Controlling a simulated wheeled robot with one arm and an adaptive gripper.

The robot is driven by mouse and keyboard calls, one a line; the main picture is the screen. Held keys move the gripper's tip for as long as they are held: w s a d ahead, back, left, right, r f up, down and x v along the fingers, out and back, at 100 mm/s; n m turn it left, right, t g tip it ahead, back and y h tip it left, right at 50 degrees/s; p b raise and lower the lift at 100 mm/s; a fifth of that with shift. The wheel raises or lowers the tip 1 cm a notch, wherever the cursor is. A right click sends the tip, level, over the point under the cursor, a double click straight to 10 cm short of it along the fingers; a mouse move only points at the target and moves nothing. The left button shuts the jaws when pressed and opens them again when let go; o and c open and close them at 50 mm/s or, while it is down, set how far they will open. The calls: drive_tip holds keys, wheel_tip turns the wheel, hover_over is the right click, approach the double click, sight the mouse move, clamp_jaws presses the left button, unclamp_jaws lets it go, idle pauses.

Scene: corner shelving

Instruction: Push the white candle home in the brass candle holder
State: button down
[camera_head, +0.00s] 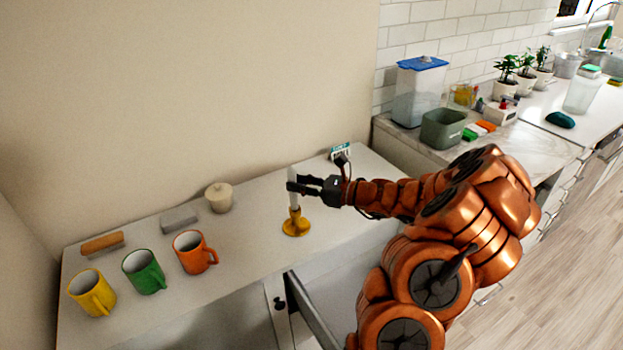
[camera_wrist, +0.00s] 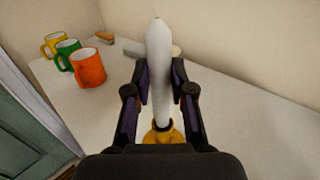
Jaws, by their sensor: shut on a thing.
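The white candle (camera_wrist: 160,60) stands upright between the two fingers of my gripper (camera_wrist: 160,98) in the wrist view. It also shows in the head view (camera_head: 293,174). My gripper (camera_head: 301,186) is shut on the candle and comes in from the right. The brass candle holder (camera_head: 296,224) stands on the white counter, directly below the candle. In the wrist view the holder (camera_wrist: 166,137) shows behind the candle's lower end. The candle's base meets the holder's cup there, but how deep it sits I cannot tell.
Yellow (camera_head: 92,292), green (camera_head: 144,271) and orange (camera_head: 194,252) mugs stand on the counter (camera_head: 250,262) to the left. A cream lidded jar (camera_head: 219,198), a grey block (camera_head: 179,220) and a wooden-brown item (camera_head: 102,243) lie along the wall. Counter around the holder is clear.

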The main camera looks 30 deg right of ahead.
drive_tip(key=shift+f, duration=0.95)
drive_tip(key=c, duration=0.9)
unclamp_jaws()
drive_tip(key=shift+s, duration=0.1)
drive_tip(key=v, duration=1.2)
drive_tip(key=shift+a+r, duration=0.1)
